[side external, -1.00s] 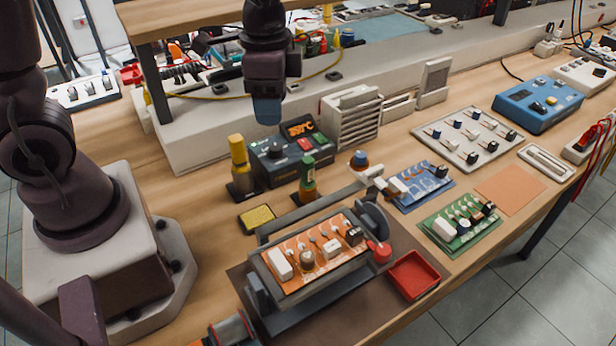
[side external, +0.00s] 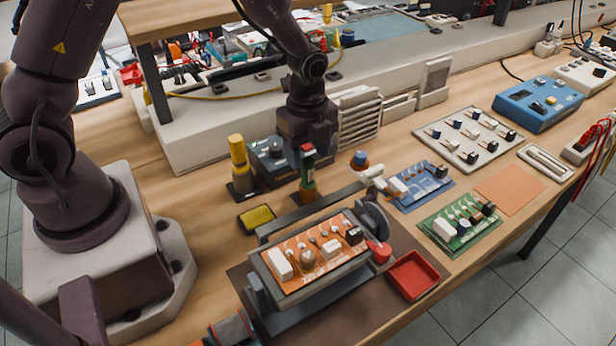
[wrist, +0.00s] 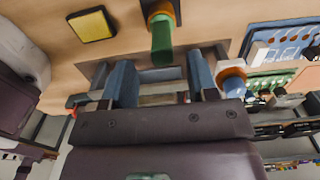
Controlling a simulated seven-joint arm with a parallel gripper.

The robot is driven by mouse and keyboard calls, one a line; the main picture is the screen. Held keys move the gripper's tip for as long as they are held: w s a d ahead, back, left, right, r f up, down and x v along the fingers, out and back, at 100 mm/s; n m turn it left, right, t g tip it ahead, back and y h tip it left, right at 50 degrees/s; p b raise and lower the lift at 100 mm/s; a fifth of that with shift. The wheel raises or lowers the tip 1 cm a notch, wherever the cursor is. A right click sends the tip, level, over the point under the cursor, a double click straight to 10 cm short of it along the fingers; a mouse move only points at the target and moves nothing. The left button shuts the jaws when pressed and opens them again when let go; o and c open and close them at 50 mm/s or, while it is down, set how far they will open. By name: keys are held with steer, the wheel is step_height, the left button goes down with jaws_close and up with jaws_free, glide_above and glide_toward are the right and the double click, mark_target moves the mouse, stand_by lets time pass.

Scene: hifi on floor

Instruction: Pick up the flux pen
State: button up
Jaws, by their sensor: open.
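The likely flux pen (side external: 307,180) is a green upright cylinder with a red-orange band, standing in a small dark holder. In the wrist view the green pen (wrist: 162,40) lies ahead of the fingertips, roughly in line with the gap between them. My gripper (wrist: 160,68) is open, with two blue fingers apart and nothing visibly held between them. In the side view my dark gripper body (side external: 305,125) is just behind and above the pen, overlapping its top in the picture. I cannot tell there how far apart they are, and the fingertips are mostly hidden.
A taller yellow bottle (side external: 238,165) stands left of the pen, beside the soldering station (side external: 266,160). A yellow sponge tray (side external: 257,218) lies in front. A clamped orange circuit board (side external: 315,255) is nearer the camera. A blue-capped item (side external: 361,160) stands to the right.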

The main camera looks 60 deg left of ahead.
mark_target(308, 178)
step_height(308, 178, down, 6)
steer(key=shift+w+a+r, duration=0.15)
steer(key=shift+r, duration=0.05)
steer(key=shift+c, duration=0.2)
steer(key=c, duration=0.9)
